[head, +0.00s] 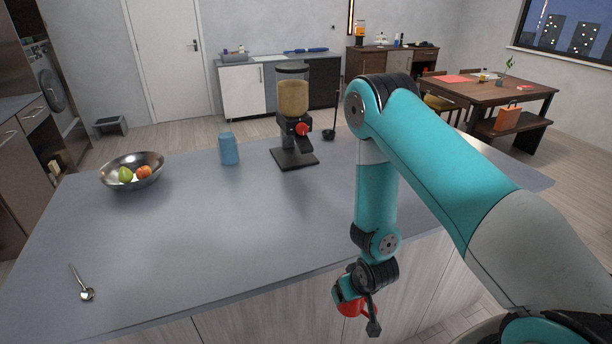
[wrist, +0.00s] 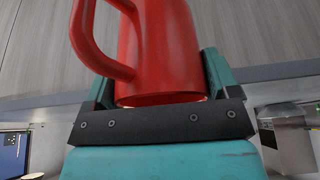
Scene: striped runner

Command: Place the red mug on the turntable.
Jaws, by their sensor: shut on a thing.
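The red mug (wrist: 165,50) fills the middle of the wrist view, its handle to the left. My gripper (wrist: 160,92) is shut on the mug, with a finger on each side of it. In the head view the red mug (head: 352,307) hangs in my gripper (head: 356,300), in front of the near side of the grey counter and below its top. My gripper hides part of it there. I cannot make out a turntable in either view.
The grey counter (head: 230,230) has a wide clear middle. On it are a metal fruit bowl (head: 150,176), a blue canister (head: 228,149), a dispenser (head: 293,115) and a spoon (head: 86,293). A dining table (head: 480,90) with a bench stands at the back right.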

